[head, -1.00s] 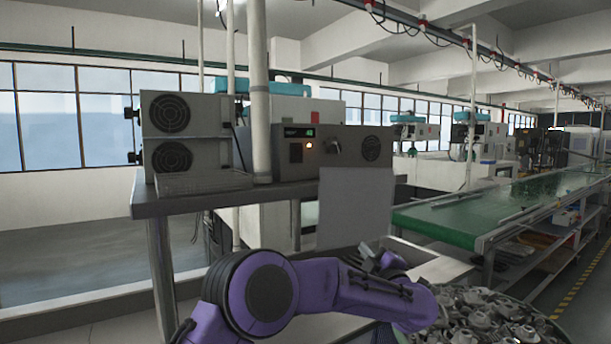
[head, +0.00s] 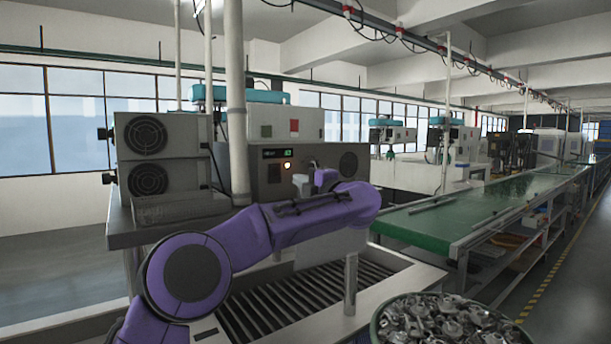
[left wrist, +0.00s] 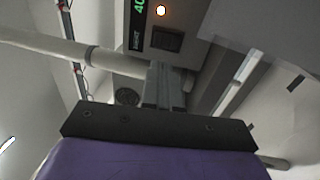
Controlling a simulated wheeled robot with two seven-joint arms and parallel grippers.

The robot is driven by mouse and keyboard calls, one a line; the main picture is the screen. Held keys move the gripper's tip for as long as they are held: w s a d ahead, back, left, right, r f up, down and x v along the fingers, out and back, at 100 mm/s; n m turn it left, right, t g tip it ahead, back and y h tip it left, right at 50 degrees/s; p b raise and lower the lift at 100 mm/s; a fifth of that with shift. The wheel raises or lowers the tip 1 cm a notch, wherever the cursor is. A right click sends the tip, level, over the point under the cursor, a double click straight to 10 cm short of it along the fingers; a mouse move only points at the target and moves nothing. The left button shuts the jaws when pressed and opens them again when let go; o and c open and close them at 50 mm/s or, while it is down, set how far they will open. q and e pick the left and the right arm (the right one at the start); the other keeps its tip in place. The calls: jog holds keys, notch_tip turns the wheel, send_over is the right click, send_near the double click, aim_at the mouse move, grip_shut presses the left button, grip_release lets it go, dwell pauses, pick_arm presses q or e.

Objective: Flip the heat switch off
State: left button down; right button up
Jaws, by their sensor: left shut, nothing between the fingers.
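The grey control box (head: 325,158) stands on the bench, with a green-digit display (head: 277,153) and a lit orange lamp (head: 287,166) on its front. A dark switch (head: 274,173) sits below the display. In the left wrist view the black rocker switch (left wrist: 167,39) shows close to the orange lamp (left wrist: 161,10) and the display (left wrist: 138,20). My left gripper (head: 301,182) is shut and empty in front of the box. Its fingertips (left wrist: 165,66) appear just short of the switch in the wrist view. I cannot tell whether they touch the panel. My right gripper is out of view.
Two stacked grey units with fans (head: 148,160) stand at the left of the bench. A vertical pipe (head: 236,100) rises beside the control box. A basket of metal parts (head: 440,320) is at the lower right, and a green conveyor (head: 440,222) runs behind it.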

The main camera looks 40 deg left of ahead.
aim_at(277, 170)
pick_arm(q)
jog(key=p+x, duration=0.5)
jog(key=x, duration=0.3)
jog(key=shift+w+a+r, duration=0.1)
jog(key=shift+a+r, duration=0.1)
jog(key=shift+a, duration=0.4)
jog(key=shift+w+a+f, duration=0.15)
jog(key=shift+a+f, duration=0.05)
jog(key=shift+a, duration=0.05)
